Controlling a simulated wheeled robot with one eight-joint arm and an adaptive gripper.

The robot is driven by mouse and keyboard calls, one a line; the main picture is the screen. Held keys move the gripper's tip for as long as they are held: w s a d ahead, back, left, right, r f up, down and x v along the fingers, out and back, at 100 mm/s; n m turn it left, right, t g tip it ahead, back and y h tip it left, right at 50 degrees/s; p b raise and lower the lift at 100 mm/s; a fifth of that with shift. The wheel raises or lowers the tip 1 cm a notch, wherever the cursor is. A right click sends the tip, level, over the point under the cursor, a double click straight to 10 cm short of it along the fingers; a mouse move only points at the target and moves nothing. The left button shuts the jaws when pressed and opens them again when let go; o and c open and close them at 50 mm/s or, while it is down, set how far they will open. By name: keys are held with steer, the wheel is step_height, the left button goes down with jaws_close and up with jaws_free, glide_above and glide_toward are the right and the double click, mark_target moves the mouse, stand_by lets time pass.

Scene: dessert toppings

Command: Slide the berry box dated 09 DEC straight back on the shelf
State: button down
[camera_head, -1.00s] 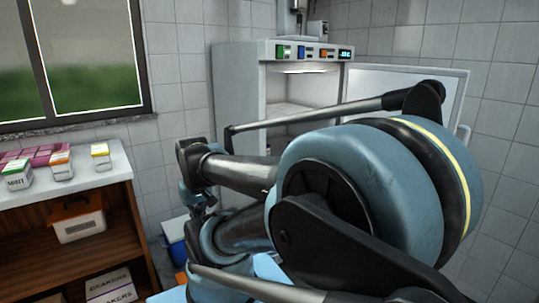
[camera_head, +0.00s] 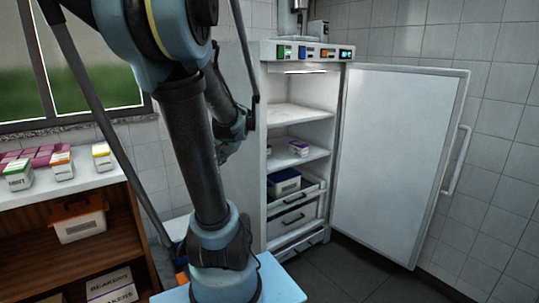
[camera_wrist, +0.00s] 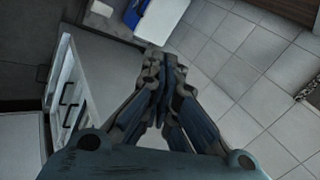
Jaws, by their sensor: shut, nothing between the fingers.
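The refrigerator (camera_head: 310,52) stands open in the head view. In the head view my arm stands left of the refrigerator opening, apart from the small box.
The refrigerator door (camera_head: 400,150) is swung open to the right. A counter at left (camera_head: 95,178) bears several small boxes (camera_head: 61,167). An orange-lidded bin (camera_head: 78,225) stands underneath.

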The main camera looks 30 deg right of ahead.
steer(key=w+d+f+m+t+h, duration=0.15)
steer(key=d+m, duration=0.35)
steer(key=d, duration=0.7)
steer(key=w+d+f+m+t+h, duration=0.1)
steer(key=w+d+m+t, duration=0.15)
steer(key=d+m, duration=0.65)
steer(key=w+d+f+m+t+h, duration=0.1)
steer(key=d+m+t, duration=0.15)
steer(key=d, duration=1.25)
step_height(320, 180, down, 7)
steer(key=w+m+t+y, duration=0.2)
steer(key=w+m+t, duration=0.1)
steer(key=m+t, duration=0.3)
steer(key=shift+m+g, duration=0.25)
steer(key=shift+g, duration=0.3)
steer(key=w, duration=1.3)
steer(key=shift+w+a+r, duration=0.15)
steer(key=shift+a+r, duration=0.05)
steer(key=shift+a, duration=0.05)
